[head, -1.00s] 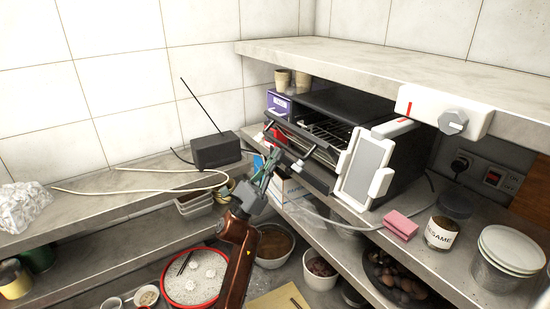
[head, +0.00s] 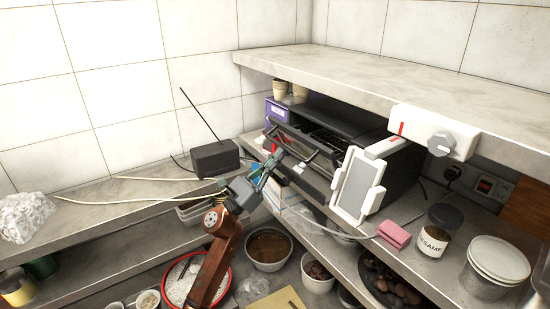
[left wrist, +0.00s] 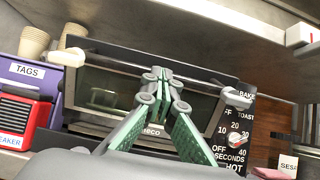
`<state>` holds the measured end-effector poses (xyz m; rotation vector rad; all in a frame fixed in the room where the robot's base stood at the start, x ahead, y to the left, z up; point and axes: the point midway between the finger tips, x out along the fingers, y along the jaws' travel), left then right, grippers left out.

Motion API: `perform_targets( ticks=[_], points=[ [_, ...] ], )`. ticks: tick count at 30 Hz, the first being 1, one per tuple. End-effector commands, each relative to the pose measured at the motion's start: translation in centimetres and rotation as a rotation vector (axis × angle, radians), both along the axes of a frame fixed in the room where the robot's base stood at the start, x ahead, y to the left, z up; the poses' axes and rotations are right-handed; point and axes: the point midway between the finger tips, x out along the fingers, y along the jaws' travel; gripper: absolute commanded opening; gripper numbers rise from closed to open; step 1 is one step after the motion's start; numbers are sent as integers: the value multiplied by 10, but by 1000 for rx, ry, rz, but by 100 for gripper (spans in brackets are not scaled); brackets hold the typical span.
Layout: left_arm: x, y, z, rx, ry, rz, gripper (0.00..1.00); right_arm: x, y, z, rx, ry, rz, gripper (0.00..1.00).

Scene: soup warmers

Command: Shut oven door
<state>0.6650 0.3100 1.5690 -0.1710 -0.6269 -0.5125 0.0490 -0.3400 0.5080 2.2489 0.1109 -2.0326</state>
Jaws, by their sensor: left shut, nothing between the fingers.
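The oven (head: 345,115) is a dark box with a bottom-hinged glass door (head: 302,158) on the middle shelf. In the head view the door is partly open and tilted outward, with the wire rack showing above it. The left wrist view shows the door's dark window (left wrist: 105,92) and its bar handle with pale ends. My left gripper (head: 276,158) is shut and empty, in front of the door's outer side. In the left wrist view its closed fingertips (left wrist: 158,76) overlap the door near its upper middle; I cannot tell whether they touch. My right gripper is out of view.
An upper shelf (head: 400,90) hangs over the oven. A pink sponge (head: 394,235) and a sesame jar (head: 437,235) are to the right.

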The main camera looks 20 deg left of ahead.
Motion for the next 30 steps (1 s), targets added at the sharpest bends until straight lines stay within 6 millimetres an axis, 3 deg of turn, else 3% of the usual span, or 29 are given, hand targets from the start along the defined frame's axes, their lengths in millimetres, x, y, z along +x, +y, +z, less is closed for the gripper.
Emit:
perform_targets(
  ticks=[5,18,30],
  points=[
    [7,-5,14,4,3,-1,0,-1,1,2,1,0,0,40],
    [33,-19,44,3,1,0,0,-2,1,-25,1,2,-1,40],
    [43,-25,51,4,6,-1,0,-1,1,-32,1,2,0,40]
  ],
)
